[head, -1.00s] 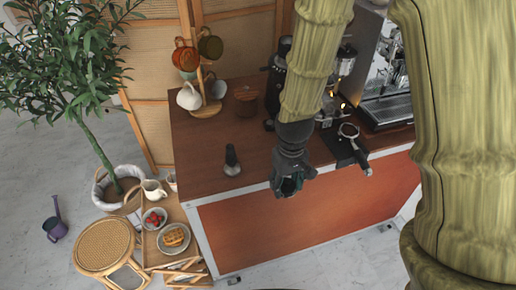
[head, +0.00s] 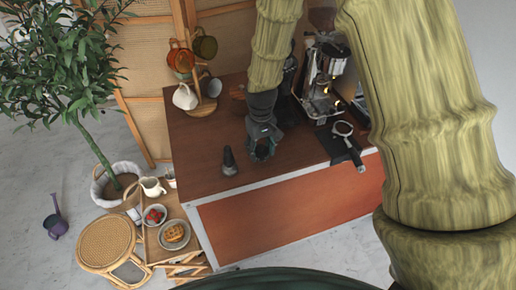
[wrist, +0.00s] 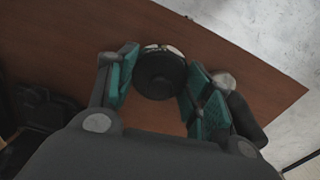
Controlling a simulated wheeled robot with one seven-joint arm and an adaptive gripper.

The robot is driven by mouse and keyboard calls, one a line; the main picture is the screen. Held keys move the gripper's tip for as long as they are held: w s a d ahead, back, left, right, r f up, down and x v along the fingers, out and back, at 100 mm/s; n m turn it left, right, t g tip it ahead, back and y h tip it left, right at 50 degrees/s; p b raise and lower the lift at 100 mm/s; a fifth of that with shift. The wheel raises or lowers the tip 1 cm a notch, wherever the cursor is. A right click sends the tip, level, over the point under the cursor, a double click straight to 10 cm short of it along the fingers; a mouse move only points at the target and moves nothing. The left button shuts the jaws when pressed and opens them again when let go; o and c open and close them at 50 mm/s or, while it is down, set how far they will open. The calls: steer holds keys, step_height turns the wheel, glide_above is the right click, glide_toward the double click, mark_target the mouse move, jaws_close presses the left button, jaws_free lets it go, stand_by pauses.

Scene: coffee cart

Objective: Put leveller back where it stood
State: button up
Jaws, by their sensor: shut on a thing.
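The leveller (wrist: 159,72) is a round dark piece with a thin pale rim, seen between the teal finger pads in the wrist view. My gripper (wrist: 158,88) is shut on it. In the head view my gripper (head: 262,150) hangs over the wooden counter (head: 215,135), near its front edge, and largely hides the leveller. I cannot tell whether the leveller touches the counter. A dark-handled tamper (head: 229,162) stands upright just left of my gripper; in the wrist view it shows beside the right finger (wrist: 242,112).
A portafilter (head: 344,129) rests on a black mat to the right, before the espresso machine (head: 325,75). A mug tree (head: 199,85) stands at the back left. The counter between mug tree and tamper is clear. A low wooden stand with bowls is at lower left.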

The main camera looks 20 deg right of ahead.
mark_target(258, 153)
steer(key=shift+w+a+f, duration=0.15)
steer(key=shift+w, duration=0.75)
steer(key=shift+s+f+p, duration=0.1)
steer(key=shift+f+p, duration=0.35)
steer(key=shift+p, duration=0.2)
steer(key=shift+f+p, duration=0.5)
steer(key=shift+f, duration=0.75)
steer(key=shift+f, duration=0.1)
steer(key=o, duration=1.1)
steer(key=shift+r+b, duration=2.3)
steer(key=shift+r, duration=3.8)
